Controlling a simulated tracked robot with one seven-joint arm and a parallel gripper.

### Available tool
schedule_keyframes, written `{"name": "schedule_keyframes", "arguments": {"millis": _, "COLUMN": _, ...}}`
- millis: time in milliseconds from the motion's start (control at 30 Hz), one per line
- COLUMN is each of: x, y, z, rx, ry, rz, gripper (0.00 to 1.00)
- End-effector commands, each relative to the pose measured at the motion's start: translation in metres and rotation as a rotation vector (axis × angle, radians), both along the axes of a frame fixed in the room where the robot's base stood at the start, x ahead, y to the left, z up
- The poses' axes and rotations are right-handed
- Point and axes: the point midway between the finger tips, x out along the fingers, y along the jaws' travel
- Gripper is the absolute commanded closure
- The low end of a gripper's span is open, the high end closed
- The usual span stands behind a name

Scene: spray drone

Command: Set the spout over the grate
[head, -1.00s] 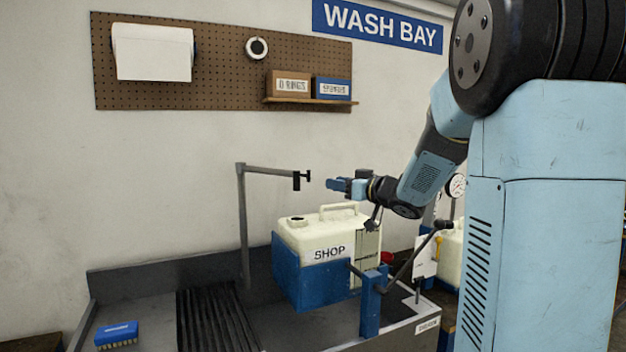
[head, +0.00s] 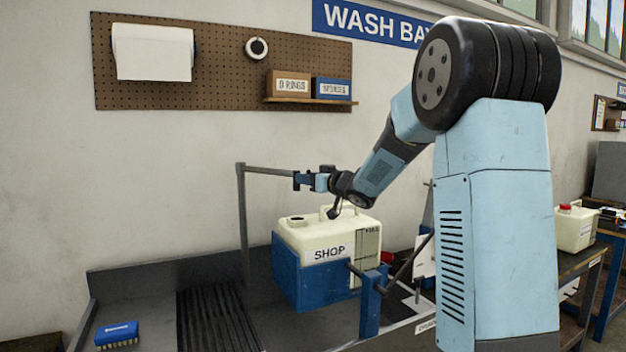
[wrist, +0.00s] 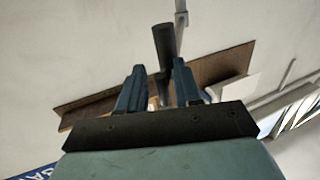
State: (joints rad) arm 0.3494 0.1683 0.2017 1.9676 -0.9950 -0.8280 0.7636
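The spout is a grey swing pipe (head: 268,171) on an upright post (head: 243,225). Its arm points right, and its dark end piece is largely hidden by my gripper (head: 300,180) in the head view. The wrist view shows a dark round bar (wrist: 166,45) of the spout just beyond and between my gripper's fingertips (wrist: 158,78). The fingers are apart, with gaps beside the bar; I see no clear contact. The dark slatted grate (head: 215,318) lies in the bench to the left of the spout's end.
A cream tank (head: 335,236) marked SHOP stands in a blue holder (head: 300,278) below my gripper. A blue brush (head: 117,334) lies left of the grate. A blue post (head: 371,305) with a lever stands in front of the tank. The space above the grate is clear.

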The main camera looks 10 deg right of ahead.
Motion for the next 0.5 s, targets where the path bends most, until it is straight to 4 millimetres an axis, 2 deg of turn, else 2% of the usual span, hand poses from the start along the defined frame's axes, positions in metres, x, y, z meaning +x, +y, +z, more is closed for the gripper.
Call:
{"name": "schedule_keyframes", "arguments": {"millis": 200, "x": 0.0001, "y": 0.0003, "z": 0.0003, "rx": 0.000, "ry": 0.000, "rz": 0.000, "gripper": 0.68}}
{"name": "schedule_keyframes", "arguments": {"millis": 500, "x": 0.0004, "y": -0.0015, "z": 0.0004, "rx": 0.000, "ry": 0.000, "rz": -0.003, "gripper": 0.97}}
